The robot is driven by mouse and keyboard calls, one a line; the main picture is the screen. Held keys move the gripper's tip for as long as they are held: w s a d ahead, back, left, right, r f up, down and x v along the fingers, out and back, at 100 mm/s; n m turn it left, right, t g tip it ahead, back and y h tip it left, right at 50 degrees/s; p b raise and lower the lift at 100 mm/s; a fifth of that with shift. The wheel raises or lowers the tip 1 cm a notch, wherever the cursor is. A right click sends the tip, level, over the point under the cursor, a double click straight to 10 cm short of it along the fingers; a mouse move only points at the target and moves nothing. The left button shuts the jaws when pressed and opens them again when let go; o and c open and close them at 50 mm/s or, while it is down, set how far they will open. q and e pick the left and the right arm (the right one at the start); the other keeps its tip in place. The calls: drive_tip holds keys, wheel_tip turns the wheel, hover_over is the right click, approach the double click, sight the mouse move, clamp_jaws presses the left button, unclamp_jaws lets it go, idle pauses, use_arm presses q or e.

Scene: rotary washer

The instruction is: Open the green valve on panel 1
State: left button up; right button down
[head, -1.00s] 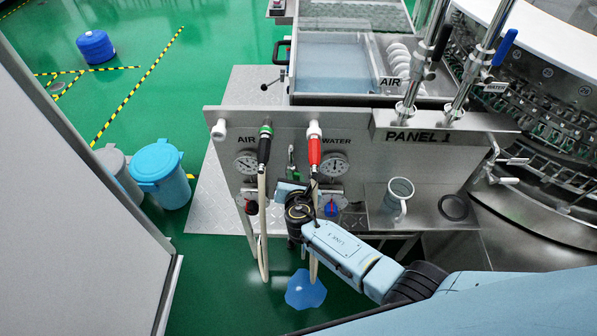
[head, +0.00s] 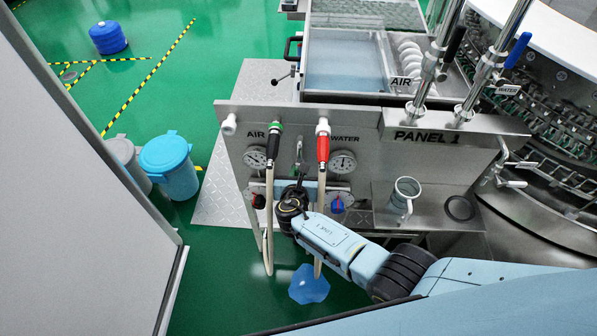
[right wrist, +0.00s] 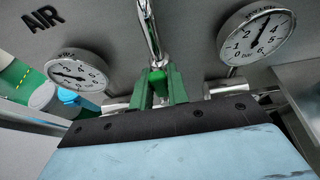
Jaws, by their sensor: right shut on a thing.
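Panel 1 (head: 400,160) is a grey metal board with an AIR gauge (head: 255,158) and a WATER gauge (head: 343,162). My right gripper (right wrist: 158,85) is at the panel between the gauges, below a chrome pipe (right wrist: 150,35). The valve's exact angle cannot be told. My left gripper is not in view.
A green-banded hose (head: 273,140) and a red-handled hose (head: 323,145) hang on either side of my right gripper. A red knob (head: 258,201) and blue knob (head: 337,205) are close by. A metal mug (head: 404,195) stands on the shelf at right.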

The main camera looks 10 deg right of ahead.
drive_tip(key=c, duration=1.4)
unclamp_jaws()
drive_tip(key=shift+o, duration=0.2)
drive_tip(key=shift+s, duration=0.1)
drive_tip(key=shift+s+a+r, duration=0.1)
drive_tip(key=shift+s+r, duration=0.05)
drive_tip(key=shift+s, duration=0.05)
drive_tip(key=p+v, duration=0.4)
drive_tip(key=v, duration=0.8)
drive_tip(key=shift+s, duration=0.3)
drive_tip(key=shift+a+r, duration=0.1)
